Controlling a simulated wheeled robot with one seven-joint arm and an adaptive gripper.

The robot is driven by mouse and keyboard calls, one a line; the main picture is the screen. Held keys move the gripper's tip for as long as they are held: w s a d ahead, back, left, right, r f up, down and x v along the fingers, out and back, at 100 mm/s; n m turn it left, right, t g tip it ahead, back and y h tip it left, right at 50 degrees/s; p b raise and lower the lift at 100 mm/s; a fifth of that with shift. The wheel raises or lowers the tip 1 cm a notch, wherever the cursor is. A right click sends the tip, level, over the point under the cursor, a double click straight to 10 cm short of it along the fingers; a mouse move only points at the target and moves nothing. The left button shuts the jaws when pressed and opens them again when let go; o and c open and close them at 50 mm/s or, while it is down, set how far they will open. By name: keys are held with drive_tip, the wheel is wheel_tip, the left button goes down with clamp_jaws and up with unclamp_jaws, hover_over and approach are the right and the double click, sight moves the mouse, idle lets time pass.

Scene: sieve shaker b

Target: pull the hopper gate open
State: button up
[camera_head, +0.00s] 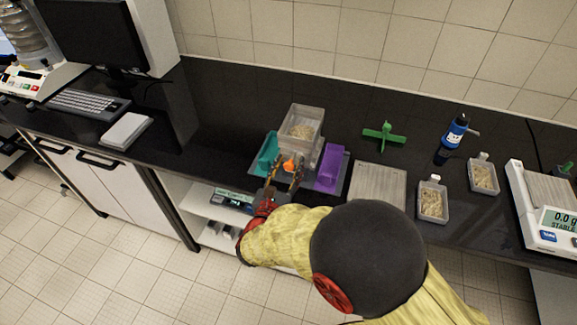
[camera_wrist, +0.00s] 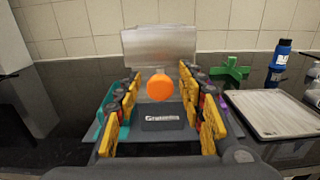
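The hopper (camera_head: 301,128) is a clear grey box with pale grain in it, standing over a grey tray base (camera_head: 258,166) on the counter; its front wall shows in the wrist view (camera_wrist: 158,50). An orange round knob (camera_head: 289,166), seemingly the gate's handle, sits low at the hopper's front, and shows in the wrist view (camera_wrist: 160,87). My gripper (camera_head: 286,168) is open, its yellow-padded fingers (camera_wrist: 160,95) wide apart on either side of the knob's line. I see no finger touching the knob. How far the gate is open is hidden.
A teal block (camera_head: 267,150) and a purple block (camera_head: 330,168) flank the hopper. To the right are a green cross-shaped piece (camera_head: 384,135), a grey plate (camera_head: 378,187), a blue bottle (camera_head: 456,130), grain containers (camera_head: 433,201) and a scale (camera_head: 545,205).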

drive_tip(key=shift+c, duration=0.2)
clamp_jaws()
idle(0.3)
idle(0.3)
